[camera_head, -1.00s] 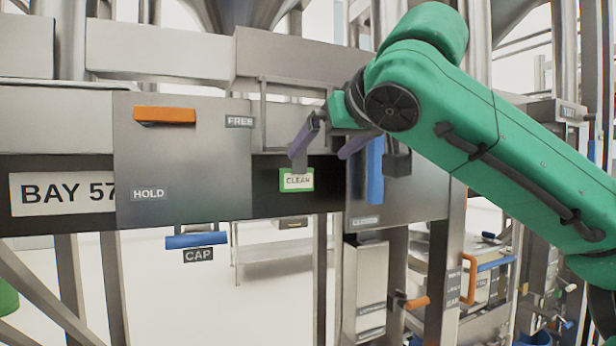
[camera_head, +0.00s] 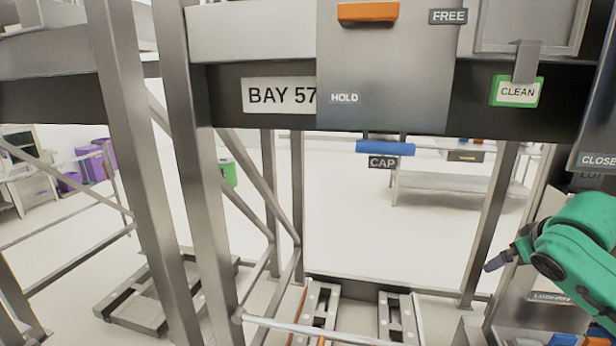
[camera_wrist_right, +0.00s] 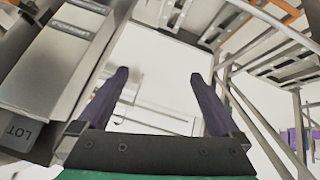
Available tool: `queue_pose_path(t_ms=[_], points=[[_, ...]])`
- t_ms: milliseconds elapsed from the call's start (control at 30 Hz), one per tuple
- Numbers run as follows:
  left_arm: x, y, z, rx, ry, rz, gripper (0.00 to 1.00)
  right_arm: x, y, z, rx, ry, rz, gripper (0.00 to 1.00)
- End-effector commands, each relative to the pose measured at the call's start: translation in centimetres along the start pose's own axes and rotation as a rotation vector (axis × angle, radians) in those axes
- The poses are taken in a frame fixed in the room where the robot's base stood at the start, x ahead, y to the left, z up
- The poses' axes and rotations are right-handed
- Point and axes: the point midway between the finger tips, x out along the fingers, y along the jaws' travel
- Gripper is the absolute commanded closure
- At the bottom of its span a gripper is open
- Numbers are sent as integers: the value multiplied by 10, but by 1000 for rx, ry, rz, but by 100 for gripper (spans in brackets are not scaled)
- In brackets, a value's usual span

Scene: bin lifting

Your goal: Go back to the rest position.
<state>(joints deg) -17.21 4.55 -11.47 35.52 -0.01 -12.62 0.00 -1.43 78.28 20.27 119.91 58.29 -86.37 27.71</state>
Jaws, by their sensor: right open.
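My right gripper (camera_head: 500,258) is at the lower right of the head view, on the end of my green arm. One purple finger shows clearly there. In the right wrist view both purple fingers of the right gripper (camera_wrist_right: 158,85) stand wide apart with nothing between them. The gripper is clear of the green-framed CLEAN tag (camera_head: 517,91), which hangs from a metal strip on the dark beam well above it. My left gripper is in neither view.
A steel panel (camera_head: 385,75) carries an orange handle (camera_head: 368,12) and a HOLD label. A blue handle (camera_head: 385,148) sits below it above a CAP label. Metal frame posts (camera_head: 200,200) stand at left. Floor rails (camera_head: 318,308) lie below. A steel cabinet edge (camera_wrist_right: 60,55) is close beside the right gripper.

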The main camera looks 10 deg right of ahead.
Motion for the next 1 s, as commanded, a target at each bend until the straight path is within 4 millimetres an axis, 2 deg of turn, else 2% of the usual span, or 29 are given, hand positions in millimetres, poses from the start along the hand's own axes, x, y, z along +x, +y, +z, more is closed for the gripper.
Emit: queue_pose_path(t_ms=[33,100,200,300,400,600,733,767,800,867,1000], points=[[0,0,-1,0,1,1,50,32,-20,34,-33,-54,-34,0],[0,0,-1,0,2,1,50,66,-51,82,-90,-115,-72,0],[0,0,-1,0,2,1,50,97,-101,150,-160,-185,-135,0],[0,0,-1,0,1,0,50,105,-146,204,-205,-229,-194,0],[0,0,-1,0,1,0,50,101,-181,242,-227,-254,-240,0],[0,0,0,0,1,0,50,80,-231,290,-225,-286,-303,0],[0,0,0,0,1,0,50,62,-253,309,-205,-302,-328,0],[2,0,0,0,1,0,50,67,-257,314,-206,-308,-327,0],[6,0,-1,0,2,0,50,87,-260,323,-215,-316,-323,0],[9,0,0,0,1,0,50,109,-267,335,-218,-325,-322,0],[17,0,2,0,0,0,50,159,-282,372,-225,-349,-325,0]])
